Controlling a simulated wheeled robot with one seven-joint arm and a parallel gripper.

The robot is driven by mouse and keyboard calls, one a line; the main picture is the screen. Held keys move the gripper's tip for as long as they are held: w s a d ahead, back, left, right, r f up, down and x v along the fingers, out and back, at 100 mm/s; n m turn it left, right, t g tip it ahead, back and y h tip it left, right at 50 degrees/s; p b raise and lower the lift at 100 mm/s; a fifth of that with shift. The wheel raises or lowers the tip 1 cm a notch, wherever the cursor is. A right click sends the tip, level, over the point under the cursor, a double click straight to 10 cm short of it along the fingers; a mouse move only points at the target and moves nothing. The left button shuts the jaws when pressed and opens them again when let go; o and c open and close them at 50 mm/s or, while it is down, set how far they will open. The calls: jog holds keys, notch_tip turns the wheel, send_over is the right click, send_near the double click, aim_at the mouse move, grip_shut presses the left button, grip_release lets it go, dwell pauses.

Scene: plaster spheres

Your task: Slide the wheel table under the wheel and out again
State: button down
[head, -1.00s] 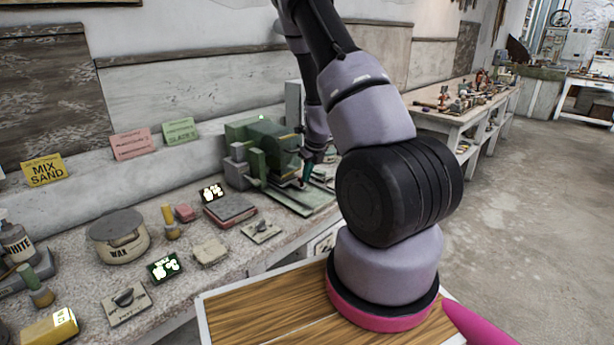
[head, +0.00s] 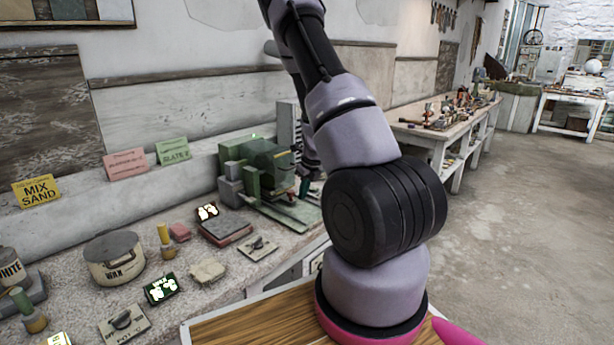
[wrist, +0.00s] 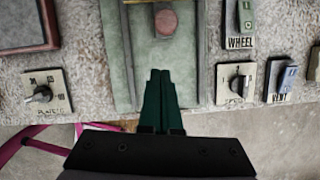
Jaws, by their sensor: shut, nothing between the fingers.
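The green machine (head: 255,160) stands on the bench in the head view, partly behind my arm. In the wrist view, a long grey-green bed (wrist: 144,65) with raised edges runs up the picture. I take it to be the wheel table or its slide. A round reddish-brown knob (wrist: 166,21) sits at its far end. My gripper (wrist: 160,72) is shut and empty, its dark green fingertips over the near part of the bed, short of the knob. In the head view my gripper (head: 304,187) is small beside the machine. I cannot make out the wheel itself.
A switch labelled WHEEL (wrist: 240,42), a dial plate (wrist: 235,83) and another switch (wrist: 281,80) lie right of the bed. A dial plate (wrist: 47,92) lies left. A wax tin (head: 115,258) and several small blocks crowd the bench. The floor at right is clear.

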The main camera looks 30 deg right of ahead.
jog(key=v, duration=0.9)
jog(key=shift+r, duration=0.4)
jog(key=c, duration=1.5)
grip_release()
jog(key=shift+c, duration=0.2)
dwell(1.2)
jog(key=o, duration=1)
jog(key=shift+w+f, duration=0.15)
jog(key=shift+f, duration=0.15)
jog(key=n, duration=0.2)
send_near(291, 191)
jog(key=shift+t+y, duration=0.3)
jog(key=shift+y, duration=0.1)
jog(key=x, duration=0.8)
jog(key=shift+d+f, duration=0.3)
jog(key=shift+f, duration=0.15)
grip_shut()
